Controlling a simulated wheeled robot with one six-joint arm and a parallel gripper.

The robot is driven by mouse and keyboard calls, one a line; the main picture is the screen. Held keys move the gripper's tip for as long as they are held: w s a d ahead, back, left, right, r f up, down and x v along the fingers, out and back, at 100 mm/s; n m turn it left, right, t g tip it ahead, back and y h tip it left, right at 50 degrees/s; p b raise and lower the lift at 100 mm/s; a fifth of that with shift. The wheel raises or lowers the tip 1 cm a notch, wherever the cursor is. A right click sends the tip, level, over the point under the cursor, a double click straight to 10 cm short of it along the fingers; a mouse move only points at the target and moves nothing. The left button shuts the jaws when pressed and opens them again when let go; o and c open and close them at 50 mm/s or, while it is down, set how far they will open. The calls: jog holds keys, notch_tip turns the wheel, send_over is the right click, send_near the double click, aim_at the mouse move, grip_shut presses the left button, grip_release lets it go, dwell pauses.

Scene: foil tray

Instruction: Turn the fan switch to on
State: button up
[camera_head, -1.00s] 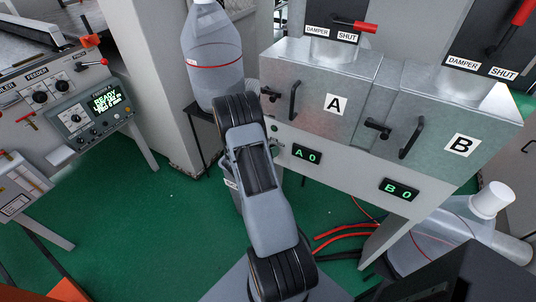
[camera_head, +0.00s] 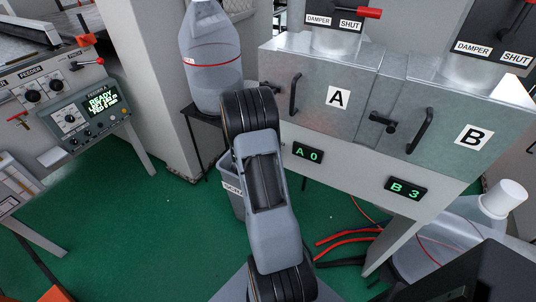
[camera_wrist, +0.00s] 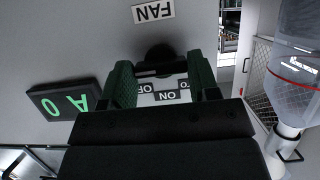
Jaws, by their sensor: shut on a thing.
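In the wrist view, which shows the panel upside down, the white FAN label (camera_wrist: 153,11) sits on the grey panel. Below it in the picture is the dark fan switch knob (camera_wrist: 159,53), between the two green-padded fingers of my gripper (camera_wrist: 160,72). The gripper is shut on this knob. A label plate (camera_wrist: 168,95) with ON and partly covered words on either side shows between the fingers. Which position the knob points to cannot be told. In the head view my arm hides the gripper and the switch.
Display A 0 (camera_wrist: 67,101) is beside my gripper; it also shows in the head view (camera_head: 308,153), with display B 3 (camera_head: 406,188) to its right. A large clear bottle (camera_head: 212,65) stands left of the cabinet. A grey bin (camera_head: 236,200) is partly behind my arm.

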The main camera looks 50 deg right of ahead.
jog(key=shift+d+r, duration=0.15)
jog(key=o, duration=0.7)
jog(key=shift+o, duration=1.1)
jog(key=v, duration=1.4)
jog(key=shift+p, duration=0.4)
jog(key=shift+f, duration=0.25)
